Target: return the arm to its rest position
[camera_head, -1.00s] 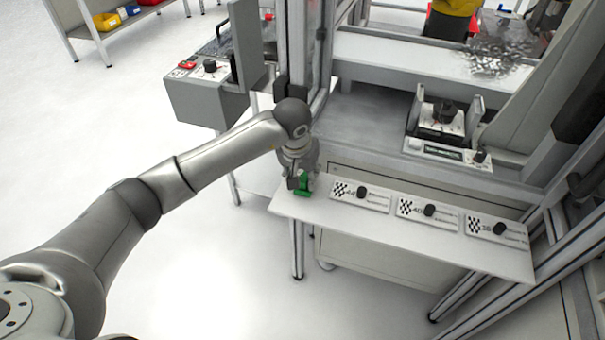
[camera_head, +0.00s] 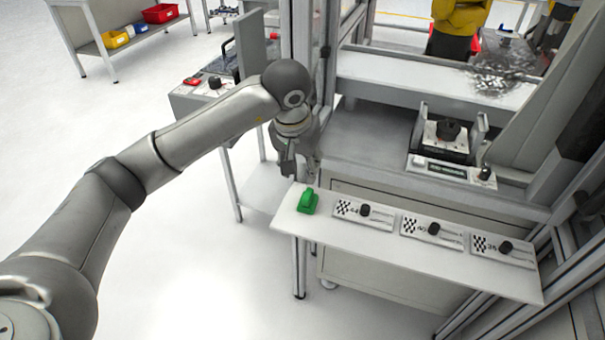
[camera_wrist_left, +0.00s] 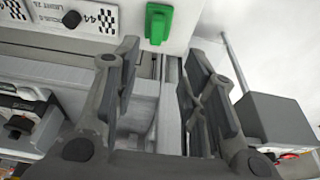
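My left arm comes in from the left in the head view. Its gripper (camera_head: 301,166) hangs just beyond the left end of the white shelf, behind a small green part. In the left wrist view the two fingers of the gripper (camera_wrist_left: 165,95) stand wide apart with nothing between them. The green part (camera_head: 308,201) rests on the left end of the shelf (camera_head: 400,261). It also shows in the left wrist view (camera_wrist_left: 158,24), beyond the fingertips and apart from them. My right gripper is in neither view.
Several plates with black knobs, one of them a nearby labelled plate (camera_head: 363,212), lie along the shelf. A device with a black knob (camera_head: 447,135) stands on the bench behind. A metal frame post (camera_head: 301,50) rises close behind the arm. The floor at left is clear.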

